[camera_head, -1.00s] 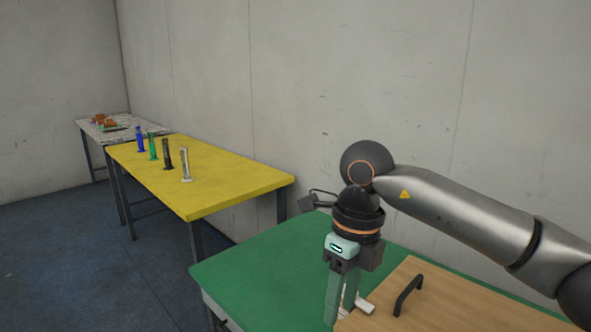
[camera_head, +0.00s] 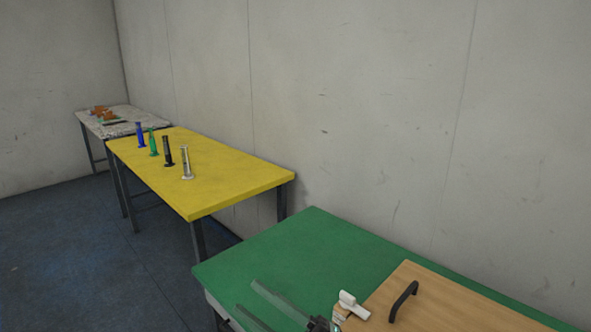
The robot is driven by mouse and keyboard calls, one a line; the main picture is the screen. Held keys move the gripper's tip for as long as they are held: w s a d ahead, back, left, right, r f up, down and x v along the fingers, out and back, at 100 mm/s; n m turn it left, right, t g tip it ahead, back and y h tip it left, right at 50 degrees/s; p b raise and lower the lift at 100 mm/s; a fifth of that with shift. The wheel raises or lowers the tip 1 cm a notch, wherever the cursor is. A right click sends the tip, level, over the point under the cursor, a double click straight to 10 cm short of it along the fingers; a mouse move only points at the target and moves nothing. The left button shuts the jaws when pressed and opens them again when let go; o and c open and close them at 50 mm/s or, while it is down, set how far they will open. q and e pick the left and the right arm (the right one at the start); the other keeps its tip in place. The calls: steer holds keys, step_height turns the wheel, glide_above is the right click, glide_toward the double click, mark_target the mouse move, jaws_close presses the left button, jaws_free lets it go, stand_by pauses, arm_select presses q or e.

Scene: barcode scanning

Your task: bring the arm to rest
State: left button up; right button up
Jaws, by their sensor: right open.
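My right gripper (camera_head: 248,297) shows at the bottom edge of the head view, with two long see-through fingers pointing left. The fingers are spread apart with nothing between them. They are over the front part of the green table (camera_head: 300,240). A white object (camera_head: 350,304), possibly the scanner, is at the left edge of the wooden board (camera_head: 450,300), just right of the gripper and apart from its fingers. Most of my right arm is out of view. My left gripper is not in view.
A black handle (camera_head: 403,300) stands up on the board. A yellow table (camera_head: 225,185) behind carries several upright coloured items, including a blue one (camera_head: 140,135) and a white one (camera_head: 186,161). A farther table (camera_head: 95,125) holds small orange objects. The green table's back is clear.

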steer(key=d+f+m+t+h+p, duration=0.1)
steer(key=d+f+m+t+h, duration=0.3)
steer(key=d+f+m+h, duration=0.35)
steer(key=d+f+m+t+h+p, duration=0.1)
steer(key=d+f+m+t+h, duration=0.3)
steer(key=f+m+h, duration=0.45)
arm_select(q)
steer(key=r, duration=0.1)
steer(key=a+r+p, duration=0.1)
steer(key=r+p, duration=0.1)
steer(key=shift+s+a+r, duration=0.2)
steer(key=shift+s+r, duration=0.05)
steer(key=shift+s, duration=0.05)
arm_select(e)
steer(key=s+d+f+m+g+h, duration=0.2)
steer(key=s+d+f+m+g, duration=0.1)
steer(key=s+f, duration=0.4)
steer(key=s+d+f+m+g+h, duration=0.1)
steer(key=s+d+f+m+g, duration=0.3)
steer(key=s+d+f, duration=0.3)
step_height(320, 180, down, 3)
steer(key=shift+s+d+g+h, duration=0.35)
steer(key=shift+s+g+h, duration=0.05)
steer(key=shift+s, duration=0.35)
